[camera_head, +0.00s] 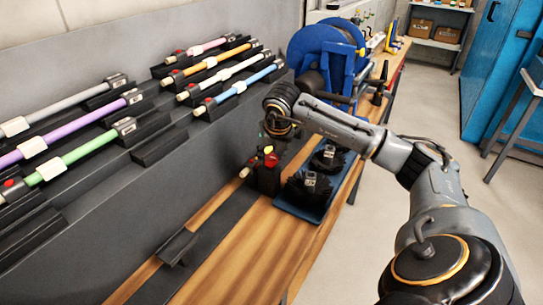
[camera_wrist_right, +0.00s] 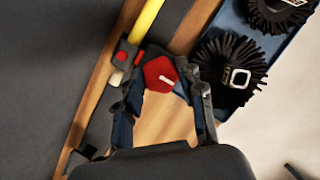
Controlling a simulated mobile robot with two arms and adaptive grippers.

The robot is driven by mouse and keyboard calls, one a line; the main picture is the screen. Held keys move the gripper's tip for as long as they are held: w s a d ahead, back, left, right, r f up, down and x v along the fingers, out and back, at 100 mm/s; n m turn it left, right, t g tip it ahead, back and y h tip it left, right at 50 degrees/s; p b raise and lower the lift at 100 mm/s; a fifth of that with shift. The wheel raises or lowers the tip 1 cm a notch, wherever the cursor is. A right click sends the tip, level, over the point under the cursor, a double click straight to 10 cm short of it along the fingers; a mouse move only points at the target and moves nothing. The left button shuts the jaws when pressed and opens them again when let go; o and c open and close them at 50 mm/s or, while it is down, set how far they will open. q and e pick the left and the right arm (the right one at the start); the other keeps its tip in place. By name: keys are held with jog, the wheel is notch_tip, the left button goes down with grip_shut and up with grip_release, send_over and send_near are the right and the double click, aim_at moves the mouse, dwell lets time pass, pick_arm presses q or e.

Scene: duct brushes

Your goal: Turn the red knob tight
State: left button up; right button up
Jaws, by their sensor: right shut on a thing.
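The red knob (camera_wrist_right: 156,70) is six-sided with a pale mark on its face, and sits between the fingers of my right gripper (camera_wrist_right: 163,80) in the right wrist view. The gripper is shut on it. In the head view, the red knob (camera_head: 271,160) shows on top of a dark block (camera_head: 268,182) on the bench, just under my right gripper (camera_head: 272,146). A yellow rod (camera_wrist_right: 148,18) runs into a dark holder with a smaller red button (camera_wrist_right: 121,56) beside the knob. My left gripper is not in view.
A blue tray (camera_head: 299,211) with black round brushes (camera_head: 309,186) lies right of the block. Coloured rods rest in holders on the sloped grey panel (camera_head: 80,80) at left. A blue reel (camera_head: 322,50) stands behind. The wooden bench (camera_head: 235,262) is bare in front.

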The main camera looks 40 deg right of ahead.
jog(key=shift+m, duration=0.3)
jog(key=o, duration=1.2)
jog(key=shift+c, duration=0.2)
jog(key=shift+r, duration=0.1)
jog(key=v, duration=1.1)
jog(key=shift+a+r, duration=0.2)
jog(key=shift+r, duration=0.15)
jog(key=shift+s+f, duration=0.1)
jog(key=shift+s, duration=0.1)
